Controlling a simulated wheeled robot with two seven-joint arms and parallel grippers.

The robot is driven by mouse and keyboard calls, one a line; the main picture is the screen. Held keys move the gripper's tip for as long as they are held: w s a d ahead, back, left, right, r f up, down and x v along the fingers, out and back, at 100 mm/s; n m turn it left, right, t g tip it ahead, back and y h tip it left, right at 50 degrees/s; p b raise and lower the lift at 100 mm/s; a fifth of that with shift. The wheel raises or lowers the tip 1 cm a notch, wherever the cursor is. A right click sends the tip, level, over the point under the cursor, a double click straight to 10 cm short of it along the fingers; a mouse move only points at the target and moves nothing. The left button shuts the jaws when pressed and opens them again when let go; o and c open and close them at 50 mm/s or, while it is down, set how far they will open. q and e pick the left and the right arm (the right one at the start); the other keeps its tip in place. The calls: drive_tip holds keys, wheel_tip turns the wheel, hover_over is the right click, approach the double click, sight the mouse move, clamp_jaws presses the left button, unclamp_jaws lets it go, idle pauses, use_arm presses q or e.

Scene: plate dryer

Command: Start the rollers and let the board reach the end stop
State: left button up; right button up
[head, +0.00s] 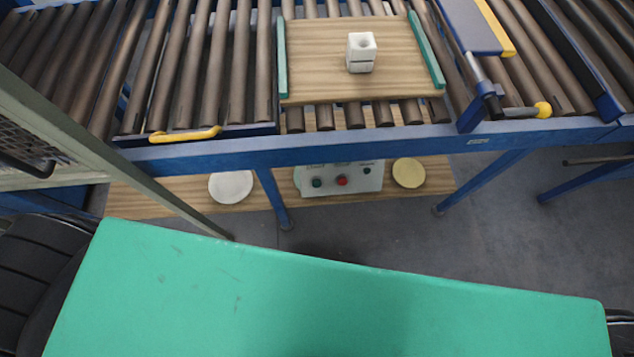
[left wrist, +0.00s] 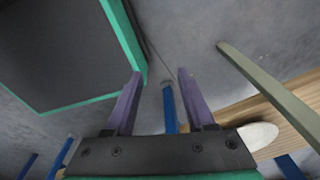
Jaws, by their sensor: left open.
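A wooden board (head: 320,75) lies on the conveyor rollers (head: 212,75) in the head view, with a green strip along each side and a white block (head: 361,53) with a round hollow on top. A grey control box (head: 339,181) with green and red buttons stands on the low wooden shelf under the conveyor. A blue plate with a yellow edge (head: 476,25) stands right of the board; I cannot tell whether it is the end stop. My left gripper (left wrist: 161,75) is open and empty in the left wrist view, above the floor. Neither gripper shows in the head view.
A white disc (head: 230,186) and a yellow disc (head: 408,172) flank the control box. A yellow handle (head: 185,134) and a yellow-tipped lever (head: 542,109) stick out at the conveyor's front. A pale green mesh guard (head: 150,192) stands at the left. Blue legs (head: 273,198) support the conveyor.

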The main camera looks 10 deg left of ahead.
use_arm(q)
clamp_jaws()
drive_tip(key=shift+s, duration=0.1)
idle(1.3)
